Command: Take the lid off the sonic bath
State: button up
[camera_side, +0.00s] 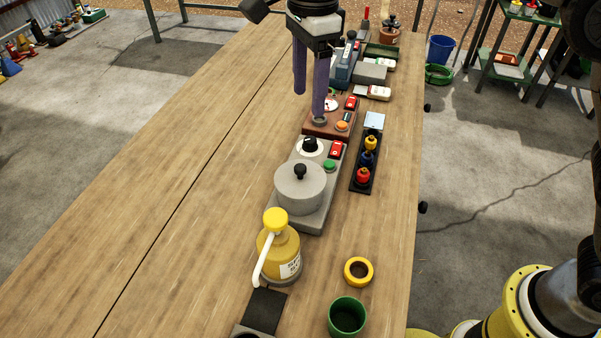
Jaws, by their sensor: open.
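A round grey lid (289,184) with a black knob (300,171) sits on a grey device with a black dial (310,145), a red switch and a green button; this looks like the sonic bath (316,214). The lid rests level on it. My gripper (308,106) is open and empty, its two purple fingers pointing down. It hangs beyond the lid, in front of a red-brown device (326,125) in the picture. Its exact height above the bench is hard to tell.
A yellow pump bottle (279,248) stands close on the near side of the bath. A yellow ring (358,271) and green cup (346,317) lie nearer. A black rack (367,165) with coloured knobs stands right. More devices stand behind. The bench's left side (150,200) is clear.

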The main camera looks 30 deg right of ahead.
notch_tip(320, 180, down, 2)
jog(key=a, duration=0.1)
send_over(300, 167)
jog(key=f, duration=0.7)
jog(key=shift+s+d+f, duration=0.1)
jog(key=shift+d+f, duration=0.1)
jog(key=shift+f, duration=0.05)
jog(key=shift+a+f, duration=0.2)
jog(key=shift+f, duration=2.55)
grip_shut()
